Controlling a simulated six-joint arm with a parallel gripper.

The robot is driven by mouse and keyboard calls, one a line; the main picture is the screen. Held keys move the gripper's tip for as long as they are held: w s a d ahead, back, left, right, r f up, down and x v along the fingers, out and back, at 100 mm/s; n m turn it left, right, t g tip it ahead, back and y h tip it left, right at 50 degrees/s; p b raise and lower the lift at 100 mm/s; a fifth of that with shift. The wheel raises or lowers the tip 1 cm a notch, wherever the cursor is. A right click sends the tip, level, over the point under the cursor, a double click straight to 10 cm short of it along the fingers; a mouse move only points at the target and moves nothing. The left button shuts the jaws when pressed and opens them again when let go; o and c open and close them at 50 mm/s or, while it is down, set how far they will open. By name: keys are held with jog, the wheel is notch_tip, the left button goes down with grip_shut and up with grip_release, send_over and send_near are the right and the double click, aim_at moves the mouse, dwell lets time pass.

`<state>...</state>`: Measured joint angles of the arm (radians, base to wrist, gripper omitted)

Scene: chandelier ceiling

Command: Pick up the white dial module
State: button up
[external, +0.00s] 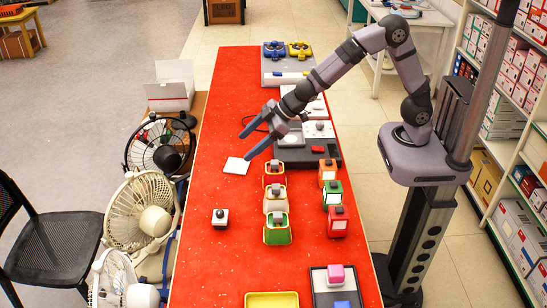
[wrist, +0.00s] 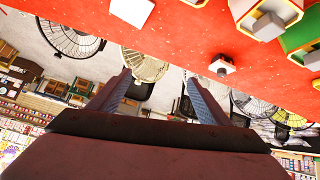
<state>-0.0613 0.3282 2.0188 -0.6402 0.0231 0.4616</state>
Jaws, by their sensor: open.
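A small white block with a dark round knob on top, which looks like the white dial module (external: 220,218), stands alone on the red table left of the middle. In the wrist view it shows right of centre, near the table edge (wrist: 222,66). My gripper (external: 244,147) is open and empty, with its two blue-grey fingers spread above the table, farther back than the module and apart from it. In the wrist view the open fingers (wrist: 157,75) point towards the table's edge, with the module to their right.
A flat white square (external: 236,166) lies below the fingertips. Several coloured bins (external: 275,228) and boxes (external: 337,222) stand right of the module. A black tray (external: 325,156) holds white panels. Fans (external: 140,212) stand beyond the left edge. The table around the module is clear.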

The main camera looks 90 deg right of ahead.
jog(key=w+a+f+n+t+y+b, duration=0.2)
jog(key=w+a+f+y+b, duration=0.2)
jog(key=w+a, duration=0.4)
jog(key=n+y+b, duration=0.4)
send_over(217, 212)
jog(key=f, duration=0.3)
jog(key=shift+w+d+f+g, duration=0.1)
jog(key=shift+d+f+g, duration=0.2)
jog(key=shift+g, duration=0.1)
jog(key=shift+a+y, duration=0.4)
jog(key=shift+f, duration=2.25)
notch_tip(217, 212, down, 2)
jog(key=shift+f, duration=0.25)
jog(key=shift+x, duration=0.85)
jog(key=shift+w+a+f, duration=0.25)
jog(key=shift+w+a, duration=0.1)
jog(key=shift+w, duration=0.05)
jog(key=c, duration=0.9)
